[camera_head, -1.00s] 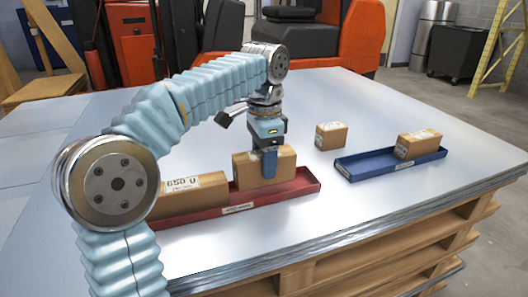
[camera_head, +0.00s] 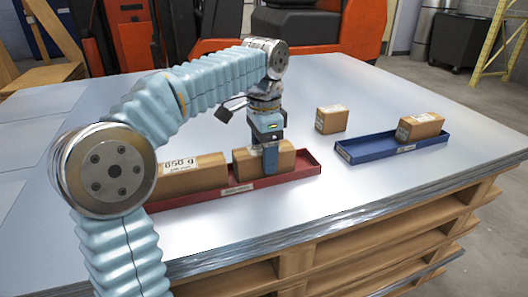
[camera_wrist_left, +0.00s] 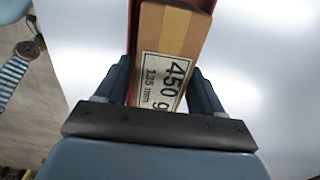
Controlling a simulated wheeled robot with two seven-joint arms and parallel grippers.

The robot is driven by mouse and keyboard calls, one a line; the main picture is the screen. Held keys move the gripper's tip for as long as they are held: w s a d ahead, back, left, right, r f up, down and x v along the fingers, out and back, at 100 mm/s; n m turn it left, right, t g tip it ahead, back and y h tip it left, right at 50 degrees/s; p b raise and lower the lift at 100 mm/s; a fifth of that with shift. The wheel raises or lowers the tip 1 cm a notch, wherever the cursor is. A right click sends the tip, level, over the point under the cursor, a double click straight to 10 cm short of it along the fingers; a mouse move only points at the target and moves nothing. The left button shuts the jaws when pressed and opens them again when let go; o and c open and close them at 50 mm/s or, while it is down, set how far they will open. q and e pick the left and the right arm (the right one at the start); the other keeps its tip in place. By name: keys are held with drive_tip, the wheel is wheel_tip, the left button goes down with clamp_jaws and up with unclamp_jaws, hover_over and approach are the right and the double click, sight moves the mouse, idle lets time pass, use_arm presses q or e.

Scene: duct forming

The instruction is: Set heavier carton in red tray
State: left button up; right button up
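The red tray (camera_head: 305,172) lies along the table's near side. In it, at the left, lies a long brown carton (camera_head: 205,178) whose label seems to read 650 g or 850 g; my arm hides its left end. At the right, a shorter brown carton (camera_head: 245,163) sits inside the tray walls. Its label in the left wrist view reads 450 g (camera_wrist_left: 163,80). My left gripper (camera_head: 270,160) points down over this carton, its fingers (camera_wrist_left: 160,85) against both sides with hardly any gap. My right gripper is out of view.
A blue tray (camera_head: 385,154) at the right holds a brown carton (camera_head: 420,127) at its far right end. A small carton (camera_head: 331,119) stands on the bare table behind it. The sheet-metal table top (camera_head: 370,85) is clear at the back and front.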

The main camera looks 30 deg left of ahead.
use_arm(q)
drive_tip(key=o, duration=0.3)
wheel_tip(320, 180, up, 14)
drive_tip(key=p, duration=0.4)
drive_tip(key=shift+f, duration=0.15)
